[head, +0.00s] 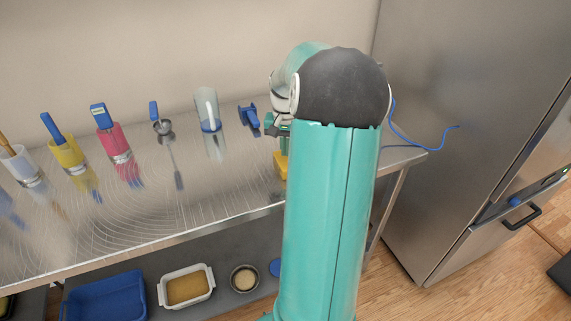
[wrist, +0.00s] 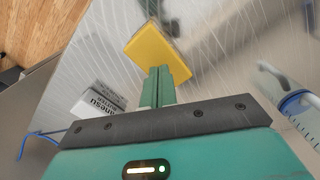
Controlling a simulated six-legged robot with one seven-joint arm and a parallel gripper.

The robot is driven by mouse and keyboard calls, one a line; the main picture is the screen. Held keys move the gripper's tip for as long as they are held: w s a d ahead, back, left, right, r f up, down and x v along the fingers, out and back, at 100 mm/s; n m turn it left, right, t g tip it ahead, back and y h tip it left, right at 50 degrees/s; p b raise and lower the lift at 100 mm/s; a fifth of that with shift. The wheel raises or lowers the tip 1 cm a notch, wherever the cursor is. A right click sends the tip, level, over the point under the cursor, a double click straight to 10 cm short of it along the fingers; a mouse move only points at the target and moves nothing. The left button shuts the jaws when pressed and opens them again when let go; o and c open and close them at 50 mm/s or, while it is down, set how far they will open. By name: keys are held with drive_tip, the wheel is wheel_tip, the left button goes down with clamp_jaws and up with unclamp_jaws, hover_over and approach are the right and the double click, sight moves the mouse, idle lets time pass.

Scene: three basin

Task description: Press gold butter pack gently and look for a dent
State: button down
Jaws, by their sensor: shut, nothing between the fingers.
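The gold butter pack (wrist: 158,48) is a yellow block on the steel counter, just beyond my fingertips in the wrist view. Part of it also shows in the head view (head: 281,167), beside my arm, which hides the rest. My gripper (wrist: 165,72) has its two green fingers shut together with nothing between them. The tips meet the near edge of the pack in the picture; I cannot tell whether they touch it. No dent is visible on the face I see.
A white pack with dark lettering (wrist: 98,102) lies left of my fingers. A clear cylinder with a blue base (wrist: 297,103) is at the right. A blue cord (head: 408,141) lies at the counter's right end, near the steel fridge (head: 470,110). Coloured cups stand farther left.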

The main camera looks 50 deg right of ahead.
drive_tip(key=shift+f, duration=0.1)
drive_tip(key=shift+f, duration=0.7)
idle(0.5)
drive_tip(key=shift+r, duration=3.5)
